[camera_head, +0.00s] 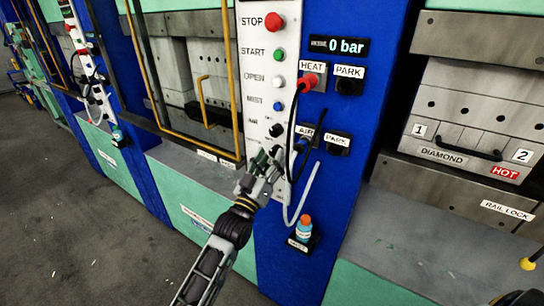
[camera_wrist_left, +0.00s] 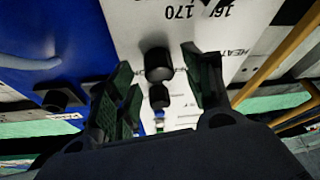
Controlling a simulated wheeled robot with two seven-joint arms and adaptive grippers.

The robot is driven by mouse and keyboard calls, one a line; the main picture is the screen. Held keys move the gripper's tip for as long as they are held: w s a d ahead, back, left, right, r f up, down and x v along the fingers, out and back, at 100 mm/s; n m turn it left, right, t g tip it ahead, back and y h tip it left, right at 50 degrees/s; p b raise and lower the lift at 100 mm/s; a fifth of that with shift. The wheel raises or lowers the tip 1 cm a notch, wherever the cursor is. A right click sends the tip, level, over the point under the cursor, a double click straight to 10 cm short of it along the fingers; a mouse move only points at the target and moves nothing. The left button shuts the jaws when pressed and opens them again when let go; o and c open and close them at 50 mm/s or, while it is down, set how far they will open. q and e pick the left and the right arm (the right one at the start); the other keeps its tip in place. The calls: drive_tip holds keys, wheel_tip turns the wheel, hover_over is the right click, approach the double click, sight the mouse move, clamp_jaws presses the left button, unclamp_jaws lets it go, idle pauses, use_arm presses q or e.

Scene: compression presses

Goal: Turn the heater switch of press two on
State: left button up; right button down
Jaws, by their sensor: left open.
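The control panel (camera_head: 262,75) of the press stands upright on a blue column. My left gripper (camera_head: 268,160) is at its lower part and hides the switch there. In the left wrist view the panel is upside down. The heater switch, a black knob (camera_wrist_left: 158,65) beside partly hidden "HEATER" lettering, shows between the open fingers (camera_wrist_left: 155,85) of my left gripper. I see no finger clearly touching it. Which way the switch points is too dark to tell. Another black knob (camera_wrist_left: 158,97) lies beyond it, and it shows in the head view as the air knob (camera_head: 277,130).
Red stop (camera_head: 273,21) and green start (camera_head: 279,55) buttons sit higher on the panel. A red heat plug (camera_head: 308,81) with a black cable and a grey hose (camera_head: 305,195) hang close by on the right. An orange-capped bottle (camera_head: 304,228) stands below. Yellow guard rails (camera_head: 232,75) run left.

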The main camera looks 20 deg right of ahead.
use_arm(q)
drive_tip(key=shift+w+d+r, duration=0.25)
drive_tip(key=shift+w+d, duration=0.05)
drive_tip(key=shift+d, duration=0.05)
use_arm(e)
drive_tip(key=shift+s+a, duration=0.2)
drive_tip(key=shift+s, duration=0.45)
drive_tip(key=shift+w, duration=0.1)
use_arm(q)
drive_tip(key=shift+c, duration=0.8)
drive_tip(key=c, duration=0.9)
drive_tip(key=shift+o, duration=0.2)
use_arm(e)
drive_tip(key=shift+w, duration=0.35)
